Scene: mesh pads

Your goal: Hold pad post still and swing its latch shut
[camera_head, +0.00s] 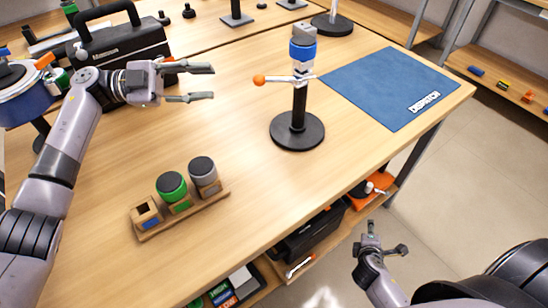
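The pad post (299,108) stands upright on a round black base (297,131) near the middle of the table. It has a blue band (302,50) and a grey top piece. Its latch (282,79) is a pale lever sticking out to the left from below the band, ending in an orange ball (260,81). My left gripper (213,82) is open and empty, left of the ball and apart from it, fingers pointing right. My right gripper (388,238) is low at the right, beyond the table's front edge, away from the post. Its fingers appear spread and empty.
A black toolbox (125,50) and a blue pot (25,98) are at the left. A blue mat (390,88) lies at the right. The tabletop around the post is clear.

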